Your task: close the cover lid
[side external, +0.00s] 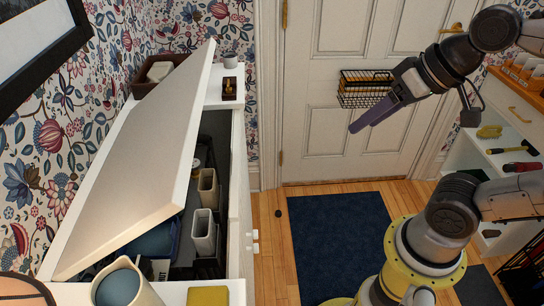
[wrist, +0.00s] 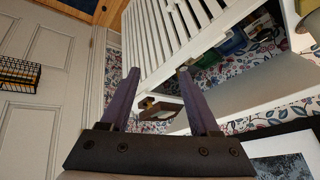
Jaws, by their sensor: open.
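The cover lid (side external: 150,150) is a large cream-white panel. It stands raised and tilted over the white cabinet (side external: 237,190) at the left, leaving a wide gap that shows bins inside. My gripper (side external: 356,128) has purple fingers and hangs in the air in front of the door, to the right of the lid and well apart from it. In the wrist view, the two fingers of my gripper (wrist: 158,72) are spread with nothing between them. That view is turned over and shows the slatted cabinet front (wrist: 165,40) and a pale panel, apparently the lid (wrist: 255,92).
A brown box (side external: 160,72), a small cup (side external: 230,60) and a dark small item (side external: 229,88) stand at the cabinet's far end. A pitcher (side external: 122,285) and a yellow block (side external: 208,296) are at the near end. A wire basket (side external: 365,88) hangs on the door. Open floor lies around the blue rug (side external: 340,240).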

